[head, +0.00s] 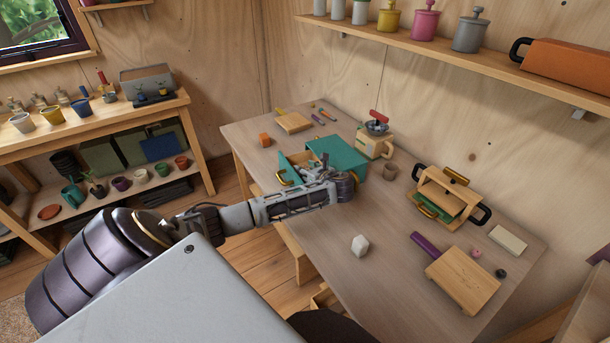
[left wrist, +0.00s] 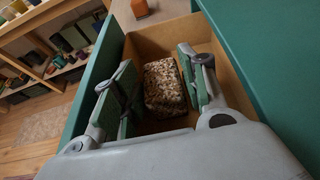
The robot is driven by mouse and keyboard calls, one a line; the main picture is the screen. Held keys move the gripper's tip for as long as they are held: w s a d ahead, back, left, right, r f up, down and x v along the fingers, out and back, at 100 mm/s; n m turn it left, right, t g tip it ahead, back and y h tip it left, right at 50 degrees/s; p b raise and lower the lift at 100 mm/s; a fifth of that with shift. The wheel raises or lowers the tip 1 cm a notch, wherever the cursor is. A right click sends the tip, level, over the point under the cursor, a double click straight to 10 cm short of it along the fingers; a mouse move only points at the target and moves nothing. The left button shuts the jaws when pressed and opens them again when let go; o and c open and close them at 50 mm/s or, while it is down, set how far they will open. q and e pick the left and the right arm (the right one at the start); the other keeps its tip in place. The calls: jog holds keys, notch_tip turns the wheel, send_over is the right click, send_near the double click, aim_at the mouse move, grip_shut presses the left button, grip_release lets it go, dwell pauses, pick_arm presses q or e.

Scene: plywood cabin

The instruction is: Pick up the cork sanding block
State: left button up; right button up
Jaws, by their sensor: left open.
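The cork sanding block (left wrist: 165,88), a speckled brown block, lies in the open drawer (left wrist: 150,43) in the left wrist view. The drawer has a tan inside and a teal front, and belongs to the teal box (head: 345,155) on the workbench. My left gripper (left wrist: 157,68) is open, with its green-padded fingers reaching into the drawer on either side of the block. Gaps show between the block and the pads. In the head view my left gripper (head: 312,170) hides most of the drawer, and I cannot make out the block there. My right gripper is not in view.
A orange block (head: 265,140) sits left of the teal box. The bench's front middle is mostly clear.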

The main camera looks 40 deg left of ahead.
pick_arm(q)
jog(key=c, duration=0.7)
jog(key=shift+o, duration=0.2)
jog(key=shift+r, duration=0.85)
notch_tip(320, 180, up, 7)
jog(key=shift+f+p, duration=0.1)
jog(key=shift+p, duration=0.4)
jog(key=shift+r, duration=0.75)
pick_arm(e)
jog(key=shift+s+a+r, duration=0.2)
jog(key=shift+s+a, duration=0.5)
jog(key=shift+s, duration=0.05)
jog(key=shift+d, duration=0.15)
